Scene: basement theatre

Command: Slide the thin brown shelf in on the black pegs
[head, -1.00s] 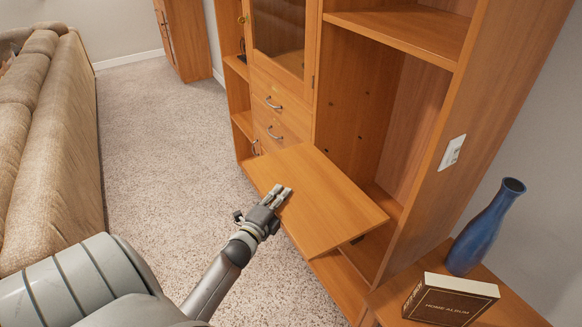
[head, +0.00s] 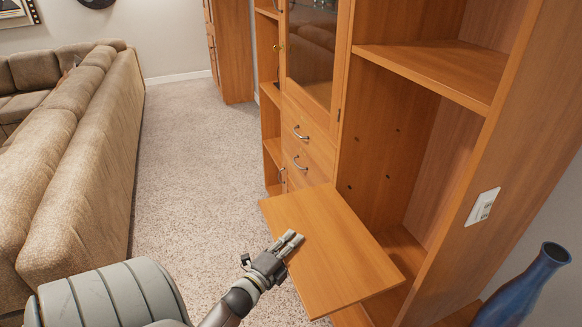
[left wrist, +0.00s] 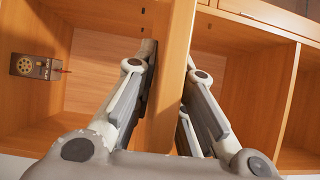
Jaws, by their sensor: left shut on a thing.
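The thin brown shelf (head: 335,250) is held roughly flat in front of the open bay of the wooden cabinet (head: 430,170). My left gripper (head: 292,241) is shut on the shelf's near left edge. In the left wrist view the shelf (left wrist: 168,85) runs edge-on between the fingers (left wrist: 167,60). Small black dots, which look like the pegs (head: 350,187) or their holes, show on the bay's left inner wall, above the shelf in the picture. I cannot tell pegs from holes. My right gripper is not in view.
A fixed upper shelf (head: 435,68) spans the bay. Drawers (head: 305,145) and a glass door stand left of it. A blue vase (head: 525,290) is at the lower right. A small boxy device (left wrist: 35,66) shows in the left wrist view. Carpet (head: 195,150) lies clear before the sofa (head: 85,165).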

